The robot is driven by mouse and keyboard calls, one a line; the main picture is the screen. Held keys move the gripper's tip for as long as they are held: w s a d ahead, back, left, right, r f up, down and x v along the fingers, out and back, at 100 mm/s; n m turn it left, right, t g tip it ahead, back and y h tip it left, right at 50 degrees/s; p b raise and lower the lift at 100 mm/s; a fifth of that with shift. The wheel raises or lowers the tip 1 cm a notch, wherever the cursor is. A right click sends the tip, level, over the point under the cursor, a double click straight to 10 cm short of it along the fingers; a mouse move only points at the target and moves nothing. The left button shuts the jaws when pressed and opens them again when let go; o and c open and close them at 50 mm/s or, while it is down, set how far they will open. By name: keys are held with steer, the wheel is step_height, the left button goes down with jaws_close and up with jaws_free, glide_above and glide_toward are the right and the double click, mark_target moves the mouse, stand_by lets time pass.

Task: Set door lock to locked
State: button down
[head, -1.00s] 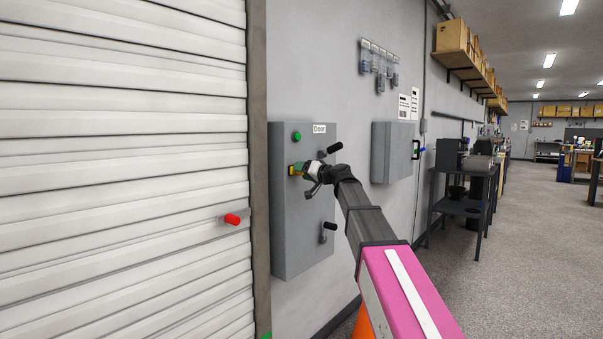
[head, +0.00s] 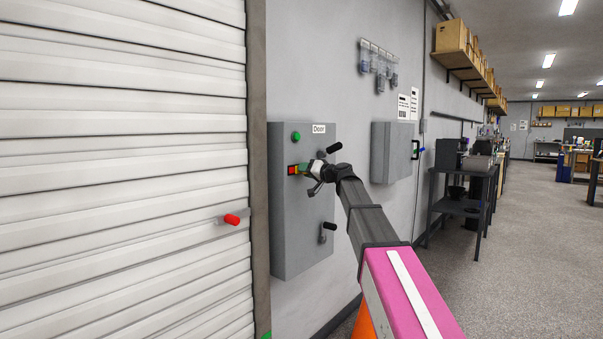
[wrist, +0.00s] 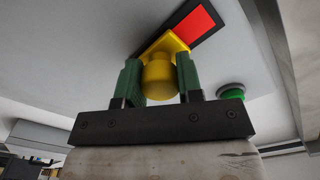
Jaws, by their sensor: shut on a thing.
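The door lock is a slider with a yellow knob (wrist: 159,82) on a yellow plate in a dark track on the grey box labelled "Door" (head: 300,235). A red field (wrist: 195,27) is exposed at one end of the track; the red field (head: 292,170) shows at the left end in the head view. My gripper (wrist: 159,78) has its green fingers on both sides of the knob, shut on it. In the head view my gripper (head: 303,169) hides most of the track's right side.
A green button (head: 296,136) sits above the lock; it also shows in the wrist view (wrist: 231,93). Black-tipped levers stand at the box's upper right (head: 334,148) and lower right (head: 329,227).

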steer(key=shift+w+d, duration=0.4)
steer(key=shift+w, duration=0.15)
steer(key=c, duration=0.8)
jaws_free()
steer(key=shift+o, duration=0.2)
steer(key=v, duration=1.1)
steer(key=shift+a, duration=0.1)
